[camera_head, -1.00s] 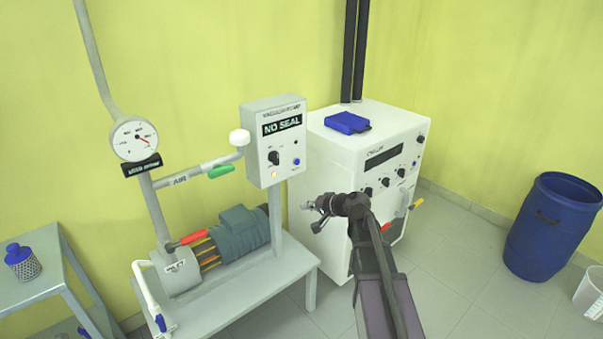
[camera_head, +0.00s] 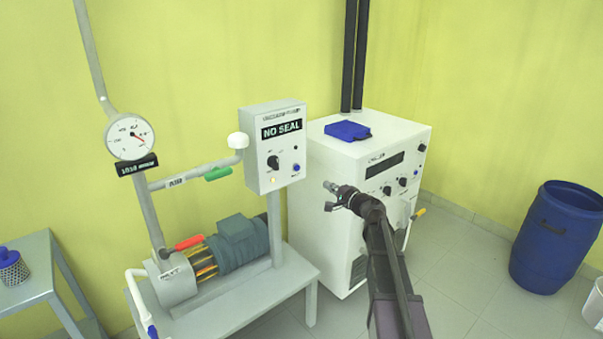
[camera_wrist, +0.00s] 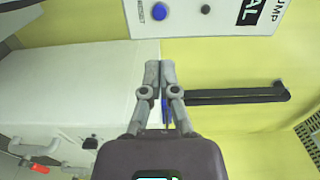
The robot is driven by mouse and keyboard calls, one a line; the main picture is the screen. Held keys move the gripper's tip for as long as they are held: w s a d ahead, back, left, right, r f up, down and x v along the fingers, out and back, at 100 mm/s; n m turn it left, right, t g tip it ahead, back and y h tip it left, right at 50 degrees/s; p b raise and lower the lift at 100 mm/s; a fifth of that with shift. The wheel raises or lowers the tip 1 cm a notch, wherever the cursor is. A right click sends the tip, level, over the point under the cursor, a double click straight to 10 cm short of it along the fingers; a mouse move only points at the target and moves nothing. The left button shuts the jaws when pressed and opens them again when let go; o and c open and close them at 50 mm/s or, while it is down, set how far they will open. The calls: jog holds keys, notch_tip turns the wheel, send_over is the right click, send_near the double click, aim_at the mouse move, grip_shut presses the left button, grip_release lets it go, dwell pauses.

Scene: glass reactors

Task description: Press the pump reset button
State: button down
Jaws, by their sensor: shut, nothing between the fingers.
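The vacuum pump control box (camera_head: 262,180) stands on a post above the pump and its display reads NO SEAL. The blue reset button (camera_head: 296,167) is at the lower right of its front face. My gripper (camera_head: 329,194) is shut and empty, to the right of the button and a little below it in the head view, apart from the box. In the wrist view the blue button (camera_wrist: 159,12) shows at the top, beyond the shut fingertips (camera_wrist: 159,66), with a clear gap in the picture.
The white chiller (camera_head: 345,190) stands behind my gripper, with a blue block (camera_head: 347,131) on top and black pipes (camera_head: 354,60) behind. The pump motor (camera_head: 238,240) sits on a grey bench at left. A blue drum (camera_head: 556,238) stands at right.

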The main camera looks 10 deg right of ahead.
aim_at(298, 168)
jog(key=x, duration=1.3)
jog(key=shift+w+a, duration=0.1)
jog(key=shift+w, duration=0.2)
jog(key=shift+w+a, duration=0.1)
jog(key=shift+w, duration=0.05)
jog(key=shift+x, duration=0.9)
jog(key=shift+r, duration=0.1)
jog(key=shift+v, duration=0.8)
jog(key=v, duration=1.3)
